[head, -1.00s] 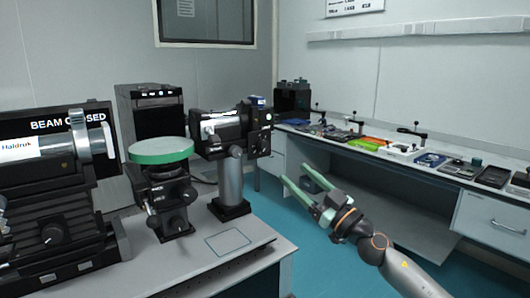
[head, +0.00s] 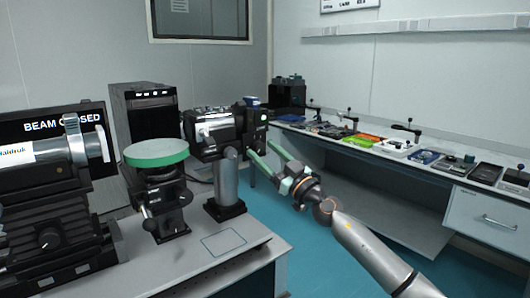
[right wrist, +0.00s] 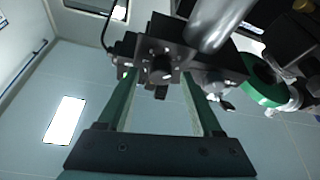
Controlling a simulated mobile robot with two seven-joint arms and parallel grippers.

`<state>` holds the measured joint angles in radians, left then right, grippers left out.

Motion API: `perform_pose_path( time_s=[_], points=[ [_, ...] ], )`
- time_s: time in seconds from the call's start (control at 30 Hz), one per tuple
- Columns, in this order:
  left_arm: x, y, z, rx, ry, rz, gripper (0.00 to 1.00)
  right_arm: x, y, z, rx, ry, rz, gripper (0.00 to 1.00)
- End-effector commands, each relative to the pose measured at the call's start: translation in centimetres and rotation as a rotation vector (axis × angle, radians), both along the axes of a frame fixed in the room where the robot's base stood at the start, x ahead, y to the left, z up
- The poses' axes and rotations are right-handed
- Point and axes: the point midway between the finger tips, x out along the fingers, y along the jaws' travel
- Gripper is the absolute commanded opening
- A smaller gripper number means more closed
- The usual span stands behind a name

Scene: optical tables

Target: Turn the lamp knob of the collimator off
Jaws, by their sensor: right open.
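The collimator (head: 215,130), as I take it, is a silver and black instrument on a grey post at the middle of the near bench. Its black end box (head: 254,121) faces right, towards my right gripper. In the right wrist view, a dark round knob (right wrist: 159,73) on the box shows between the fingers; I cannot read its setting. My right gripper (head: 259,148) is open and empty, with its green fingers pointing at the box end. In the right wrist view, the fingers (right wrist: 161,80) lie either side of the knob; I cannot tell whether they touch it. My left gripper is not in view.
A green round plate (head: 157,152) on a black stage stands left of the post. A labelled instrument (head: 45,150) is at far left, before a "BEAM CLOSED" screen (head: 20,125). A side bench (head: 440,172) with several small parts runs along the right wall. Open floor lies between.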

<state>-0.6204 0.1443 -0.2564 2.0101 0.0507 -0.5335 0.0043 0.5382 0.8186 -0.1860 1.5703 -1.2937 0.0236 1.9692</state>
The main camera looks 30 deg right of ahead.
Motion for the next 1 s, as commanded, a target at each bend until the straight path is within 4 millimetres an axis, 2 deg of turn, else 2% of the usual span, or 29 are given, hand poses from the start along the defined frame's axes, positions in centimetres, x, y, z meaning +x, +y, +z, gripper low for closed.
perform_pose_path(
  time_s=[0.3,0.9,1.0],
  points=[
    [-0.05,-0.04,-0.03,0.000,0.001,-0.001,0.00,0.15,0.05,0.06,0.001,0.000,0.001,0.67],
    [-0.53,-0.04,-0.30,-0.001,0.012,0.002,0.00,0.14,0.04,0.05,0.001,0.000,0.000,0.00],
    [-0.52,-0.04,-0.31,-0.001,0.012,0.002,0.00,0.14,0.04,0.05,0.001,0.000,0.000,0.00]
  ],
)
